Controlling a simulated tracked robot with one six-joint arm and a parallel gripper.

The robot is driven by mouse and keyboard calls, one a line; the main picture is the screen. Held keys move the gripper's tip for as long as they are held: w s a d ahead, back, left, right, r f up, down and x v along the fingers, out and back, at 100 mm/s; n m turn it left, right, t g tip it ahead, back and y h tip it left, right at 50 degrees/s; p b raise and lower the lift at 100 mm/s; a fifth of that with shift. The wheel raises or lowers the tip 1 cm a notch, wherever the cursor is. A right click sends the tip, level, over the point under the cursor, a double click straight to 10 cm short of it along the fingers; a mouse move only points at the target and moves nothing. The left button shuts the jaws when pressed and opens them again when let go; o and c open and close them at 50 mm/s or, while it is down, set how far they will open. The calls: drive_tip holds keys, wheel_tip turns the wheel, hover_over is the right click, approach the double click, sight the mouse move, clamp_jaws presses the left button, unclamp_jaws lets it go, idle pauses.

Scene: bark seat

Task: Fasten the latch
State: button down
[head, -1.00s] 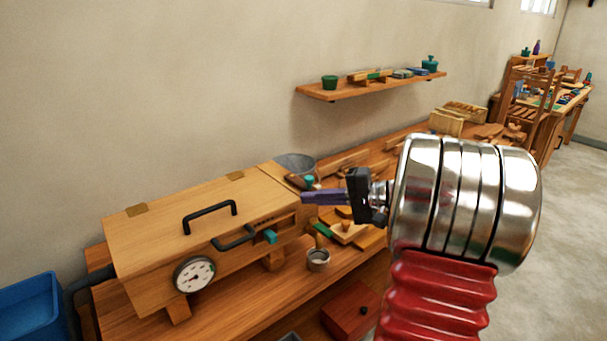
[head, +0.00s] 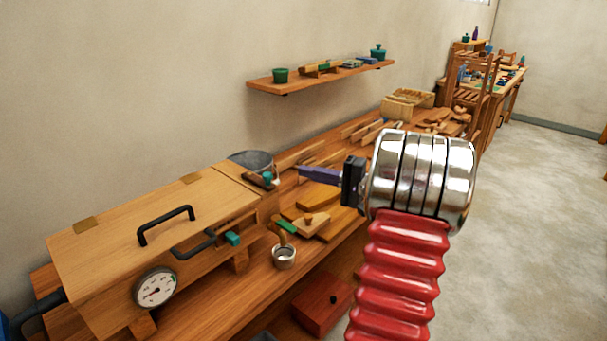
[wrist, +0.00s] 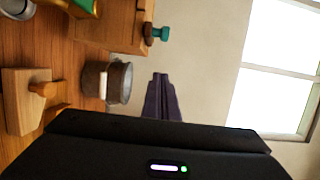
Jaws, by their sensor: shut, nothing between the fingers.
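A wooden box (head: 105,244) with a closed-looking lid stands on the bench at left in the head view. A teal knob (head: 267,176) shows near the box's right end; a teal knob on a wooden part is also in the wrist view (wrist: 161,33). I cannot tell which piece is the latch. My gripper (head: 299,170), with purple fingers, is shut and empty above the bench, right of the box. Its fingers show in the wrist view (wrist: 162,76).
A round gauge (head: 156,288) is on the box front. A grey metal pot (head: 251,159) stands behind the box's right end. A wall shelf (head: 320,76) hangs above. Open floor lies right.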

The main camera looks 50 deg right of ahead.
drive_tip(key=w+a, duration=0.5)
drive_tip(key=shift+w+a, duration=0.3)
drive_tip(key=shift+a, duration=0.1)
idle(0.3)
drive_tip(key=shift+h, duration=0.3)
